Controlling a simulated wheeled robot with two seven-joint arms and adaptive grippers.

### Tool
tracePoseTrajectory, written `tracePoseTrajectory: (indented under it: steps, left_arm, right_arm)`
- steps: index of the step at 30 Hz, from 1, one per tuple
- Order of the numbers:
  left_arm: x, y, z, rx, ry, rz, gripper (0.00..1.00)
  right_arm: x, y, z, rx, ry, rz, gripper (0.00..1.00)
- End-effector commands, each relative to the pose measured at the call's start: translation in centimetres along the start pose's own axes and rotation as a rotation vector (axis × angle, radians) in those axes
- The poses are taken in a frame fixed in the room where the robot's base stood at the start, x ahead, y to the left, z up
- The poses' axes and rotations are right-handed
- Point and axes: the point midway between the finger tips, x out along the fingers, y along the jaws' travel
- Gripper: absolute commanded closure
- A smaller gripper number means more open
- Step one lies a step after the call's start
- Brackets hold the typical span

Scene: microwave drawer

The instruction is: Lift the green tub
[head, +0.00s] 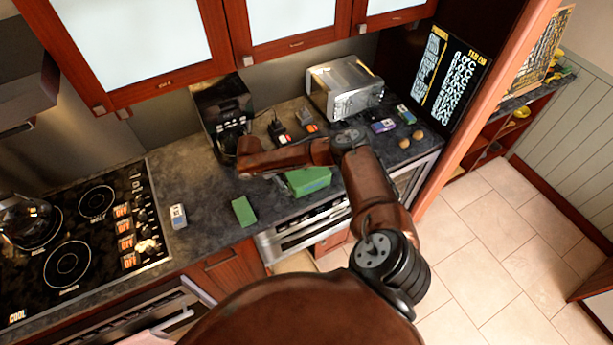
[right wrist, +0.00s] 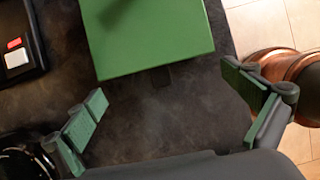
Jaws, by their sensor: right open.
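The green tub (head: 310,181) sits on the dark counter near its front edge, partly hidden behind my right arm in the head view. In the right wrist view, the tub (right wrist: 150,38) fills the top middle and shows a flat green face cut off by the frame's top. My right gripper (right wrist: 164,82) is open, with its two green-padded fingers spread wide and apart from the tub. Nothing is between the fingers but bare counter. In the head view, the fingers are mostly hidden by my arm. My left gripper is not in view.
A smaller green box (head: 244,211) and a pale small item (head: 178,216) are on the counter to the left. Behind the tub are black-and-red devices (head: 279,133), a coffee machine (head: 222,112) and a silver toaster oven (head: 345,88). The stove (head: 80,235) is at left.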

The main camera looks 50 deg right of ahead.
Motion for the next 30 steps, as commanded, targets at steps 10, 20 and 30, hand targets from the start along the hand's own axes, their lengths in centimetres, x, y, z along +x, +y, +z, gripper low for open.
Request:
tracePoseTrajectory:
  steps: [10, 20, 30]
  left_arm:
    - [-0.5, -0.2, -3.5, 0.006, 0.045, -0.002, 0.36]
    - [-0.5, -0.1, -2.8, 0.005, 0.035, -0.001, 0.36]
    - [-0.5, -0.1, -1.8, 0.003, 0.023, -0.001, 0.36]
  right_arm:
    - [2.4, -0.1, 0.3, 0.002, -0.001, -0.001, 0.00]
    - [2.4, -0.1, 0.3, 0.004, -0.001, -0.002, 0.16]
    - [2.4, -0.1, 0.4, 0.004, -0.001, -0.002, 0.39]
